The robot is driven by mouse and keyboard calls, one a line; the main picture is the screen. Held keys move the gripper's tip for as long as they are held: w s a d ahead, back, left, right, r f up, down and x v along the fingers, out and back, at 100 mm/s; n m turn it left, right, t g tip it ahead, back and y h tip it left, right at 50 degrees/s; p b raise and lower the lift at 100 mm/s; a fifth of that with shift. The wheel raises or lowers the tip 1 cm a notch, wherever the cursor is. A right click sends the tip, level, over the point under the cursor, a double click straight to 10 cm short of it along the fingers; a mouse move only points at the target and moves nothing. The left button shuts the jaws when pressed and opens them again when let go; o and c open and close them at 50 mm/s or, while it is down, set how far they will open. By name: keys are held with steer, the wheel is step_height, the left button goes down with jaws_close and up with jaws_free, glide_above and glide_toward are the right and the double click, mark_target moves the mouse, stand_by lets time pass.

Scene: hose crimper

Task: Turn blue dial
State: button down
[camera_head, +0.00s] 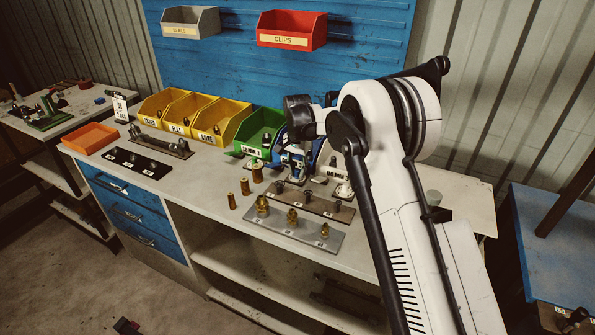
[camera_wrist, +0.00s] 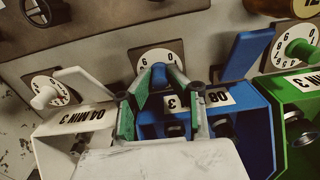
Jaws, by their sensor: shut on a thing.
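The blue dial (camera_wrist: 158,75) is a small blue knob in front of a white numbered face plate (camera_wrist: 153,57), at the middle of the wrist view. It belongs with a blue bin (camera_wrist: 259,131). My gripper (camera_wrist: 159,76) has its green-padded fingertips closed on either side of the knob, and they partly hide it. In the head view my gripper (camera_head: 297,160) reaches down at the blue bin (camera_head: 316,158), between a green bin (camera_head: 262,130) and a white one. The dial itself is hidden there by my gripper and wrist.
Blue and white lever-like plates flank the middle dial. Brass fittings stand on a metal plate (camera_head: 295,233) in front of the bins.

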steer(key=n+b, duration=0.2)
steer(key=shift+f+n, duration=0.1)
steer(key=shift+n, duration=0.2)
steer(key=shift+n+b, duration=1)
steer(key=shift+n, duration=0.5)
steer(key=c, duration=1.7)
jaws_free()
steer(key=shift+o, duration=0.2)
step_height(320, 180, up, 12)
